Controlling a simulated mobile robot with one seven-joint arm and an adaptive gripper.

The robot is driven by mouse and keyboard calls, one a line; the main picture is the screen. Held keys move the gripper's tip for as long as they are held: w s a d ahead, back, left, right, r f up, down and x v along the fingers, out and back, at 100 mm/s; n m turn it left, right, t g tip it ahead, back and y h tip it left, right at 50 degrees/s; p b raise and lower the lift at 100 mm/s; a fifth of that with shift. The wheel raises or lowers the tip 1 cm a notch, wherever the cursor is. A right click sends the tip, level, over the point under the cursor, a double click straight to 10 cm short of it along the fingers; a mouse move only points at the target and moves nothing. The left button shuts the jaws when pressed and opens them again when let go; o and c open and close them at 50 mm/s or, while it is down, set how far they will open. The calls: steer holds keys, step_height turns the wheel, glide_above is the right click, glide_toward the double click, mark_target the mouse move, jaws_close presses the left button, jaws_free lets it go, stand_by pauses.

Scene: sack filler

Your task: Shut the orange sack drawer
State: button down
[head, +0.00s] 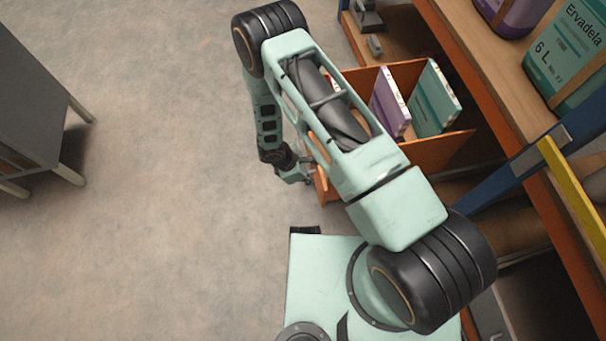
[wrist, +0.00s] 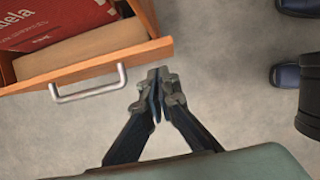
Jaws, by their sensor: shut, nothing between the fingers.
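The orange sack drawer (head: 436,146) is pulled out from under the workbench in the head view, with upright packs inside. My arm hides part of its front. In the wrist view its orange front (wrist: 95,66) shows at upper left, with a pale bar handle (wrist: 88,88) on it. A red pack (wrist: 60,20) lies inside behind the front. My gripper (wrist: 158,75) is shut and empty, just off the front's right end and to the right of the handle. In the head view my gripper (head: 297,174) is partly hidden near the drawer's front.
The workbench (head: 483,62) with large containers (head: 570,55) runs along the right, with a blue post (head: 520,168) and yellow bar. A grey cabinet (head: 30,95) stands at left. Open floor lies between. Dark shoes (wrist: 287,75) show at right in the wrist view.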

mark_target(322, 177)
steer(key=shift+w+d+f, duration=0.1)
steer(key=shift+w+d, duration=0.1)
steer(key=shift+d, duration=0.45)
steer(key=shift+w+d+f, duration=0.1)
steer(key=shift+w+d, duration=0.1)
steer(key=shift+d, duration=0.5)
steer(key=shift+w+d, duration=0.2)
steer(key=shift+d, duration=0.45)
steer(key=shift+d, duration=0.15)
